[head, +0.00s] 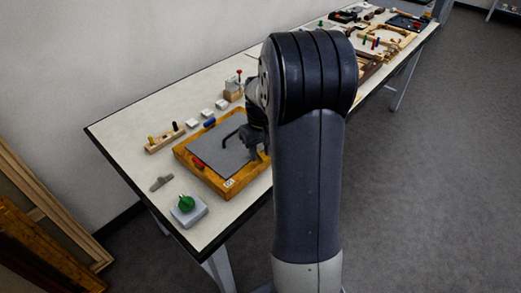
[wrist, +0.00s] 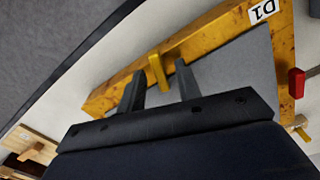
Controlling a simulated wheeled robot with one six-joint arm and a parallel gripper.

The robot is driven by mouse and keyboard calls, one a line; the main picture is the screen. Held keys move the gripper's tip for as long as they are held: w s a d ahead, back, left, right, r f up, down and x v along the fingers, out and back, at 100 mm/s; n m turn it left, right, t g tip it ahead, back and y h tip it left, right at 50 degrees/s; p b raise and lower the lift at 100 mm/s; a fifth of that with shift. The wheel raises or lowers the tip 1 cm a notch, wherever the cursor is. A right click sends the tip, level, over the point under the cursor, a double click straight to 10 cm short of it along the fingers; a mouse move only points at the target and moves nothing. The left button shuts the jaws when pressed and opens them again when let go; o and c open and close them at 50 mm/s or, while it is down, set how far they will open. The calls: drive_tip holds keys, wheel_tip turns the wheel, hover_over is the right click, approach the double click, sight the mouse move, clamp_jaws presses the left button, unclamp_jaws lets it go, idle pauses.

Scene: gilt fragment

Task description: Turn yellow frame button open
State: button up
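The wooden frame (head: 232,191) lies on the bench with a grey panel (head: 218,146) inside it. The frame's rail also shows in the wrist view (wrist: 205,38), with a D1 label. The yellow button (wrist: 156,72) sits on this rail and points across it toward the panel. In the head view I cannot make it out behind my arm. My gripper (wrist: 159,88) is open, its two dark fingers apart, with the yellow button showing between their tips. I cannot tell if they touch it. In the head view my gripper (head: 257,150) is over the frame's right side, partly hidden.
A red button (head: 198,162) and a blue button (head: 209,122) are on other rails. A green knob on a grey block (head: 188,212) stands near the front corner. A wooden block with pegs (head: 165,138) and small white blocks lie behind. More tools crowd the far bench.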

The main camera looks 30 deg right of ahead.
drive_tip(key=shift+c, duration=0.5)
clamp_jaws()
drive_tip(key=shift+m, duration=0.3)
drive_tip(key=m, duration=1)
drive_tip(key=shift+m+p, duration=0.3)
drive_tip(key=shift+m, duration=1.5)
drive_tip(key=shift+o, duration=0.5)
unclamp_jaws()
